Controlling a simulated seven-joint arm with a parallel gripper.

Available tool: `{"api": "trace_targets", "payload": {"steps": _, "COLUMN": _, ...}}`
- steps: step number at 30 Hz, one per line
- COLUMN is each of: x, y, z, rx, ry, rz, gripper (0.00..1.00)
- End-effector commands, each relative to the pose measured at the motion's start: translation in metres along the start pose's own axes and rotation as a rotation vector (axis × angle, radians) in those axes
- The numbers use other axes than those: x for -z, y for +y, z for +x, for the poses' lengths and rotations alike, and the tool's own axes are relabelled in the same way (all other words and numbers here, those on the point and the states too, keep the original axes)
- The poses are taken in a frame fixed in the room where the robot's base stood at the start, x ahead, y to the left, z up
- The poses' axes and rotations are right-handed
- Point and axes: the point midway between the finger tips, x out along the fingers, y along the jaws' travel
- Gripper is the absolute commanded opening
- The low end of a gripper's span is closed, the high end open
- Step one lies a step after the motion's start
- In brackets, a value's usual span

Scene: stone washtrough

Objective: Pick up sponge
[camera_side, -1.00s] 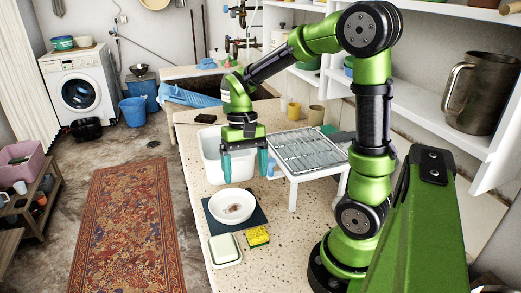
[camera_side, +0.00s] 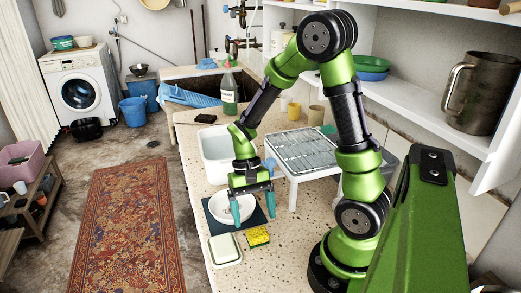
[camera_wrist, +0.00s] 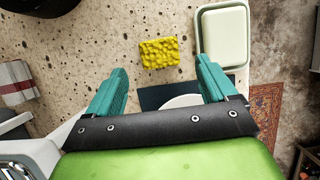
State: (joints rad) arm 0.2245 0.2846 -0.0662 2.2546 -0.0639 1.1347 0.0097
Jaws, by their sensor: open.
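The sponge (camera_side: 257,237) is yellow with a dark side layer and lies flat on the speckled counter, right of a pale green-rimmed dish. In the wrist view the yellow sponge (camera_wrist: 159,53) lies beyond the fingertips, roughly centred between them. My gripper (camera_side: 253,214) has teal fingers spread wide with nothing between them. It hangs above the white bowl (camera_side: 226,214), behind the sponge in the side view and apart from it. In the wrist view my gripper (camera_wrist: 160,78) partly hides the bowl.
The pale dish (camera_side: 224,249) sits just left of the sponge. The bowl stands on a dark mat (camera_side: 212,222). A white tub (camera_side: 213,147) and a drying rack (camera_side: 300,150) stand farther back. Speckled counter (camera_side: 285,235) is bare right of the sponge.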

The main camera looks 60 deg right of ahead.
Motion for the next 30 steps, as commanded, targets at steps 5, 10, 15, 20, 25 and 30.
{"api": "trace_targets", "payload": {"steps": 5, "x": -0.002, "y": 0.000, "z": 0.023, "rx": -0.003, "ry": -0.005, "rz": 0.000, "gripper": 0.85}}
{"api": "trace_targets", "payload": {"steps": 10, "x": -0.003, "y": 0.000, "z": 0.046, "rx": -0.002, "ry": -0.003, "rz": -0.001, "gripper": 0.85}}
{"api": "trace_targets", "payload": {"steps": 15, "x": -0.002, "y": 0.000, "z": 0.052, "rx": 0.000, "ry": 0.001, "rz": -0.001, "gripper": 0.85}}
{"api": "trace_targets", "payload": {"steps": 20, "x": -0.002, "y": 0.000, "z": 0.051, "rx": 0.000, "ry": 0.001, "rz": -0.001, "gripper": 0.82}}
{"api": "trace_targets", "payload": {"steps": 25, "x": -0.002, "y": 0.000, "z": 0.051, "rx": 0.000, "ry": 0.001, "rz": -0.001, "gripper": 0.56}}
{"api": "trace_targets", "payload": {"steps": 30, "x": -0.002, "y": 0.000, "z": 0.051, "rx": 0.000, "ry": 0.001, "rz": -0.001, "gripper": 0.30}}
